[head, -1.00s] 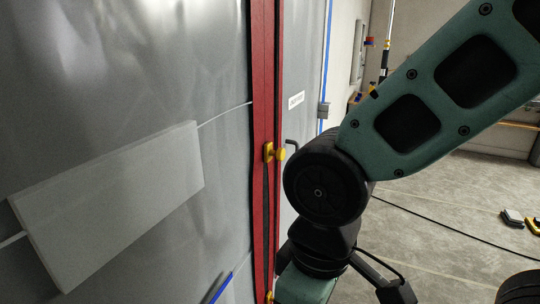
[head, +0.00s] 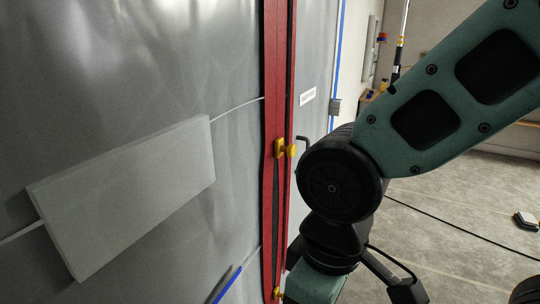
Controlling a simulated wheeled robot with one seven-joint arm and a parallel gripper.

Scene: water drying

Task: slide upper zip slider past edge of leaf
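A red zip strip (head: 271,60) runs top to bottom down a grey plastic sheet (head: 130,80). A lower yellow slider (head: 277,294) shows at the bottom edge of the picture. Between the two sliders the red bands look slightly parted, with a narrow dark line. I cannot clearly make out the leaf's edge. My arm comes in from the upper right and bends down just right of the zip. My gripper's fingertips are out of view below, so any contact with a slider is hidden.
A pale rectangular panel (head: 130,195) with a thin white cord stands out on the left sheet. A black hooked handle (head: 302,150) is right of the upper slider. A blue strip (head: 228,284) is low left of the zip.

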